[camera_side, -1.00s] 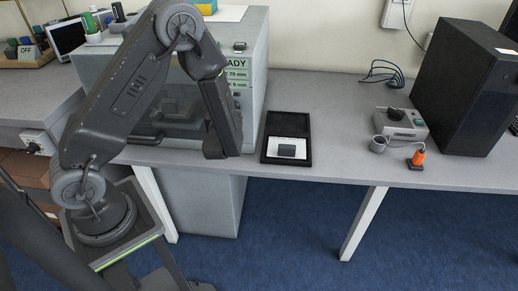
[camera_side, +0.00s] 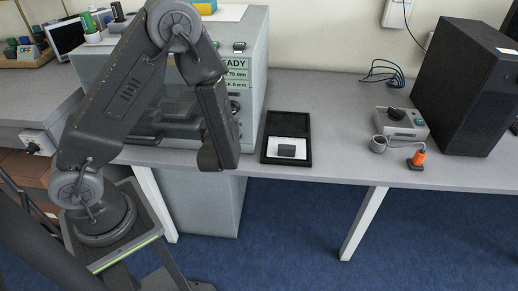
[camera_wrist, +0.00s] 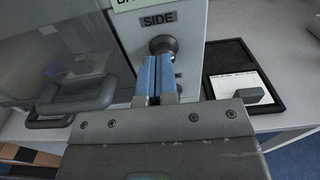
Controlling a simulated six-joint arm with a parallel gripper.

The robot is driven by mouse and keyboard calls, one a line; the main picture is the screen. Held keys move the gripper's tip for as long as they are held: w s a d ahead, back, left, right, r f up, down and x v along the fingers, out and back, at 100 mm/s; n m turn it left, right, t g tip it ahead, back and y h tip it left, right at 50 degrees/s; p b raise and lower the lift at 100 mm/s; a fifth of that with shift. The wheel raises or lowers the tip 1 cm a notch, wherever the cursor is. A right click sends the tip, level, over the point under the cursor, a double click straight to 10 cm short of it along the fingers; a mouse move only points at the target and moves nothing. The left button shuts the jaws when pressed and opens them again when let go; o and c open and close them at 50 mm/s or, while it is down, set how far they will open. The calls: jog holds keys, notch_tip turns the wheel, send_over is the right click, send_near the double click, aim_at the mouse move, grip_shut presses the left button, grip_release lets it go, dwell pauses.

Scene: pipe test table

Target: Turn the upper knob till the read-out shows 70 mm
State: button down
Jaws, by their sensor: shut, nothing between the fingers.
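The grey machine (camera_side: 255,75) stands on the bench, partly hidden behind my arm. Its pale green read-out (camera_side: 238,75) is partly covered at the left; the upper number looks like 70 mm, but the digits are tiny. In the wrist view, the dark round upper knob (camera_wrist: 162,44) sits under a SIDE label. My gripper (camera_wrist: 159,60) is shut, its two blue fingers together and empty, pointing at the panel just below the knob. The fingertips overlap the knob's lower edge in this view; I cannot tell whether they touch it. Something dark beside the fingers is mostly hidden.
An open black case (camera_side: 268,150) with a white insert and a grey block (camera_side: 287,151) lies right of the machine. Bench between is clear.

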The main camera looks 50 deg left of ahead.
aim_at(232, 97)
jog(key=shift+s+d, duration=0.15)
jog(key=shift+f+x, duration=0.1)
jog(key=shift+x, duration=1.4)
jog(key=shift+f+x, duration=0.15)
jog(key=shift+x, duration=1.3)
jog(key=shift+s+f, duration=0.1)
jog(key=shift+f, duration=0.15)
jog(key=shift+r, duration=0.45)
jog(key=shift+v, duration=2.9)
